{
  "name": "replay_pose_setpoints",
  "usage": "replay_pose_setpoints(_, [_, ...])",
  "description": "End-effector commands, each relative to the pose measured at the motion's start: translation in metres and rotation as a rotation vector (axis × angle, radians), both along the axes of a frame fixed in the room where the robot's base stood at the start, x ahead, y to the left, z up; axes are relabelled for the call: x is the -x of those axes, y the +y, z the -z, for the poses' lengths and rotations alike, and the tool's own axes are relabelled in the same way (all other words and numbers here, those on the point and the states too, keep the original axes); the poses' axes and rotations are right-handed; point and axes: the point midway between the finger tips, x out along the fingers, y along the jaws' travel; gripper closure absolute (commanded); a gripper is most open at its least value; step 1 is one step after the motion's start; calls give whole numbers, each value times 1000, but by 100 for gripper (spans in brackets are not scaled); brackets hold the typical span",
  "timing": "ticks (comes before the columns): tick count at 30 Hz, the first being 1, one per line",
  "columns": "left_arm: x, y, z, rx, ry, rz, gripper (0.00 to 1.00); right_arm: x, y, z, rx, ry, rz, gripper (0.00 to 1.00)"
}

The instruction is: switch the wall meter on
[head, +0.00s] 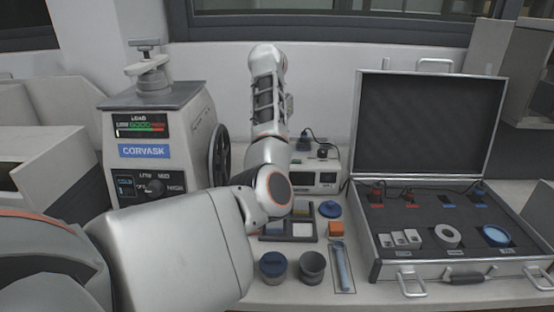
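No wall meter can be picked out for certain; my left arm covers part of the wall behind the bench. A low white unit with small dark displays (327,179) stands at the back of the bench, partly behind that arm, and could be a meter. Its displays look dark, and no switch can be made out on it. My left arm comes in from the left, bends at mid-picture and rises in front of the wall. Its gripper is not clearly visible, seemingly hidden behind the raised forearm. My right gripper does not show.
A Corvask press (160,132) with a lit load display and handwheel stands left. An open case (455,268) with foam, plugs and rings fills the right.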

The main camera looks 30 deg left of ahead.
Motion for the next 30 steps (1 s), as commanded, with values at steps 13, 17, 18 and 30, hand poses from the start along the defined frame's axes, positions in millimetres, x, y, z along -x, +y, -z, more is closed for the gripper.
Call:
replay_pose_setpoints(13, [0, 0, 0, 0, 0, 0, 100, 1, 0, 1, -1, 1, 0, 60])
replay_pose_setpoints(17, [0, 0, 0, 0, 0, 0, 100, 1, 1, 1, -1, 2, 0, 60])
replay_pose_setpoints(18, [0, 0, 1, 0, 0, 0, 100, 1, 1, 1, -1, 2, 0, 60])
replay_pose_setpoints(30, [0, 0, 6, 0, 0, 0, 100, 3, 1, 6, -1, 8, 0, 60])
